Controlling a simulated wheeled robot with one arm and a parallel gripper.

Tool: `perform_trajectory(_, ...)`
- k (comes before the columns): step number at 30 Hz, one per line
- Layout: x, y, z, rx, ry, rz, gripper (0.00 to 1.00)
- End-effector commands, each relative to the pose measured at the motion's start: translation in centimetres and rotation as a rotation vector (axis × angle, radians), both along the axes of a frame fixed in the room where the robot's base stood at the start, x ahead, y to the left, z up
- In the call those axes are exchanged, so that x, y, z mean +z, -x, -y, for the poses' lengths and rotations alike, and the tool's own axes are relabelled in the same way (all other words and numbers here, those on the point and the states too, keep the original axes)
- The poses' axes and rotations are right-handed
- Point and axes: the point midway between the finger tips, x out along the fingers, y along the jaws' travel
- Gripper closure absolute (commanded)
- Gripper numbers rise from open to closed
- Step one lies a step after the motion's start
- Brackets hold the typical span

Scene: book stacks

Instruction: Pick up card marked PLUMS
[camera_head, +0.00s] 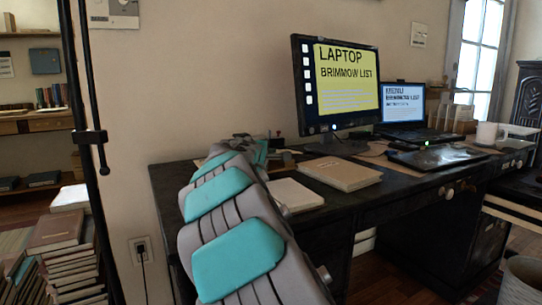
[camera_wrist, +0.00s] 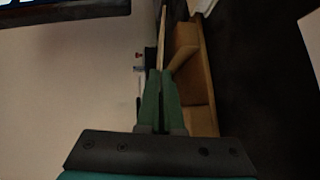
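In the wrist view, my gripper (camera_wrist: 160,72) shows two green fingers close together, with a narrow dark line between them. A thin tan strip (camera_wrist: 163,35) runs on past the fingertips, seen edge-on. I cannot tell whether it is a card between the fingers or an edge of the wooden box (camera_wrist: 187,42) beside them. The box is open, with a slanted divider. In the head view my arm reaches over the left part of the dark desk, and its own links hide the fingers. I can read PLUMS nowhere.
The dark desk (camera_head: 390,189) bears a closed tan book (camera_head: 340,174) and a pale book (camera_head: 294,194) near my arm. Behind stand a monitor (camera_head: 345,85) with a yellow page and a laptop (camera_head: 403,102). Stacked books (camera_head: 72,262) stand at left.

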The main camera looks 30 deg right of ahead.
Motion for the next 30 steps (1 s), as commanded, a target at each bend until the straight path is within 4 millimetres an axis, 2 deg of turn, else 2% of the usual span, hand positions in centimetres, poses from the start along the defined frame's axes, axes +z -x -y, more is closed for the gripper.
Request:
perform_trajectory(8, 0.3, 0.6, -0.7, 0.002, 0.002, 0.001, 1.00)
perform_trajectory(30, 3.9, 7.6, -7.2, 0.001, 0.003, 0.002, 1.00)
